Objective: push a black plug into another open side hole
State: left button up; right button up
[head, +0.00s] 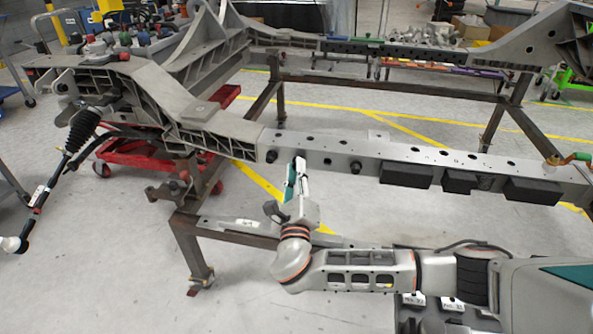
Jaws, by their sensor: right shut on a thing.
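The grey chassis side rail (400,153) runs across the middle of the head view, with dark round holes or plugs along its side face. A black plug (271,156) shows at its left end, and a dark round spot (356,166), plug or hole, is further right. A small hole (327,161) lies between them. My right gripper (299,166) points up at the rail's side face, between the black plug and the small hole. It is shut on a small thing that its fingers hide. I cannot tell whether it touches the rail. My left gripper is not in view.
Black boxes (405,175) hang along the rail's near side to the right. A brown steel stand (188,250) holds the chassis up. A red cart (140,153) is under the left end. A black rod with a boot (82,130) sticks out at left.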

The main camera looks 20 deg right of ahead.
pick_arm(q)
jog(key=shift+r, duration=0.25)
pick_arm(e)
jog(key=shift+w+d, duration=0.35)
jog(key=shift+w, duration=0.2)
jog(key=o, duration=0.8)
